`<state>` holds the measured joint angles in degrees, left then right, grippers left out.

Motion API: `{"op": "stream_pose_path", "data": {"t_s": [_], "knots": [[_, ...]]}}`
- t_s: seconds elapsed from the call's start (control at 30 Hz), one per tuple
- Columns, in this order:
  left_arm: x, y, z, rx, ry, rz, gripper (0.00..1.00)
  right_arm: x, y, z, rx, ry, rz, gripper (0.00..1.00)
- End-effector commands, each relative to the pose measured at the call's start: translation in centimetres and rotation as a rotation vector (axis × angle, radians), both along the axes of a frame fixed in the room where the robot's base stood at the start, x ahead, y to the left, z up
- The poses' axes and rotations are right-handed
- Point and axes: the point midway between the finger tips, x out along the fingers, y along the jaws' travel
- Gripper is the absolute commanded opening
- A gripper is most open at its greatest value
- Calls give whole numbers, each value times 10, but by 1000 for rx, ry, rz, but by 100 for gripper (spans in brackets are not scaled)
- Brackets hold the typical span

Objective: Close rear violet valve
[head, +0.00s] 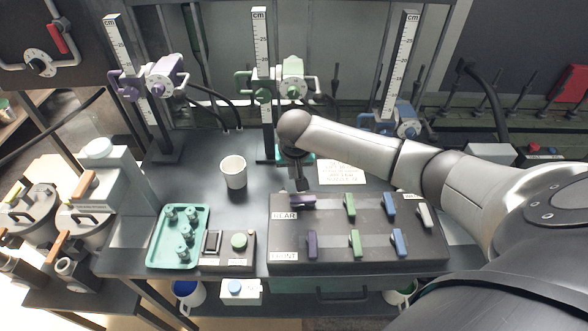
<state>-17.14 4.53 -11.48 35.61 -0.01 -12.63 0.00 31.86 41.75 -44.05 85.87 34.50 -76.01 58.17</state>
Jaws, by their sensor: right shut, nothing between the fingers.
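The valve panel (273,229) is a dark box on the bench with rows labelled REAR and FRONT. The rear violet valve handle (305,202) lies crosswise, left to right. The front violet handle (312,244) points front to back. My right gripper (301,187) is shut and empty, pointing down just behind and above the rear violet handle. I cannot tell whether its fingertips touch the handle. My right arm comes in from the right and hides part of the bench behind the panel. My left gripper is not in view.
The rear green (349,204) and blue (389,203) handles, a grey handle (424,214), and the front green (355,243) and blue (400,242) handles stand close by. A white cup (233,172) and a teal tray (160,258) are to the left. Measuring posts stand behind.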

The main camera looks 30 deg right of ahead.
Motion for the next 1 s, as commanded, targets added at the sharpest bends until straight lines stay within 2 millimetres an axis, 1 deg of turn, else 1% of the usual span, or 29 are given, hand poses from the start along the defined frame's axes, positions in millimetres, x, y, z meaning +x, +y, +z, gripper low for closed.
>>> {"op": "stream_pose_path", "data": {"t_s": [0.03,0.2,0.3,0.53,0.7,1.0], "knots": [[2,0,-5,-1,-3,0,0,3,-2,-11,-1,1,-2,0],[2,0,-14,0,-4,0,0,11,-6,-38,-1,0,0,0],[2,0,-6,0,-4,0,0,-3,1,-33,-2,0,6,0],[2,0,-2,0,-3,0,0,-21,11,-33,-2,0,3,0],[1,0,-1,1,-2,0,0,-25,13,-33,-2,0,3,0],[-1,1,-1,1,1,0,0,-26,13,-33,-2,0,2,0]]}}
